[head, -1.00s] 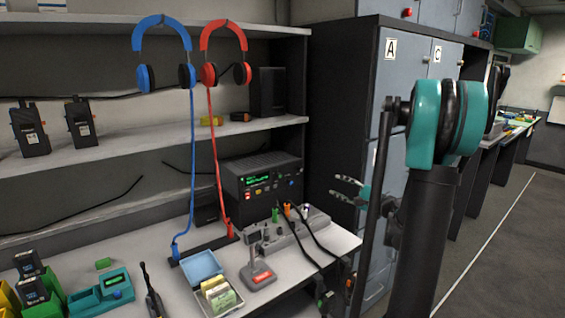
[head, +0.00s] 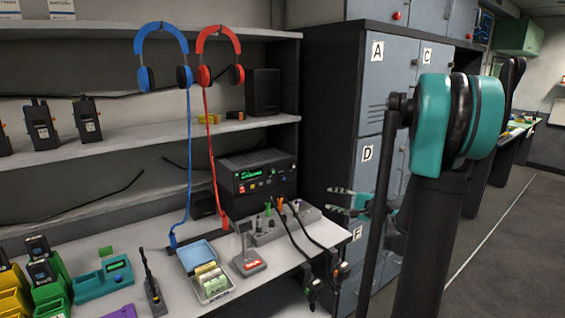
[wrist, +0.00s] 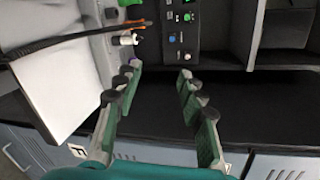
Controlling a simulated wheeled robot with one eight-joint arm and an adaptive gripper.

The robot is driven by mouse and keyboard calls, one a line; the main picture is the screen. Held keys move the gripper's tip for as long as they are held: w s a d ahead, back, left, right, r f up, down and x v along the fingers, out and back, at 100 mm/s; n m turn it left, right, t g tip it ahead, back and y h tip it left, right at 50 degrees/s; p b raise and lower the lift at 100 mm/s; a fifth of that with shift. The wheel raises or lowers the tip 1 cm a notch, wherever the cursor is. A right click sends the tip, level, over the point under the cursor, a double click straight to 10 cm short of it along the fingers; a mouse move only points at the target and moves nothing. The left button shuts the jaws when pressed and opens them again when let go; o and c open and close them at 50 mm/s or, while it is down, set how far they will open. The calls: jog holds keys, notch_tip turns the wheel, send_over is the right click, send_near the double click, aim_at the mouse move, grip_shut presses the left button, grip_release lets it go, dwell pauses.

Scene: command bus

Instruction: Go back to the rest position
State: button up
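My gripper (head: 343,200) is in the head view in front of the grey lockers, right of the desk, partly hidden by my own arm. In the wrist view my gripper (wrist: 160,78) has its two green fingers spread apart with nothing between them. Beyond its fingertips are the patch panel with cables (wrist: 133,40) and the black radio unit (wrist: 180,35). My gripper touches nothing that I can see.
The desk holds the radio unit (head: 256,172), the patch panel (head: 283,225), a desk microphone (head: 248,258) and a card box (head: 210,283). Blue (head: 145,75) and red headsets (head: 204,75) hang above. Lockers (head: 385,95) stand close behind my arm. The floor (head: 510,235) at right is clear.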

jog(key=s+a+f+n+g+h, duration=0.25)
jog(key=s+a+f+n, duration=0.2)
jog(key=s, duration=0.25)
jog(key=s+d+f+n+g+h, duration=0.2)
jog(key=s+f+n+h, duration=0.2)
jog(key=s, duration=0.6)
jog(key=s+d+f+n+g+h, duration=0.3)
jog(key=s+f, duration=0.4)
jog(key=s, duration=0.4)
jog(key=shift+s+d+f+n+h, duration=0.15)
jog(key=shift+s+n+h, duration=0.25)
jog(key=shift+n, duration=0.65)
jog(key=shift+w, duration=0.1)
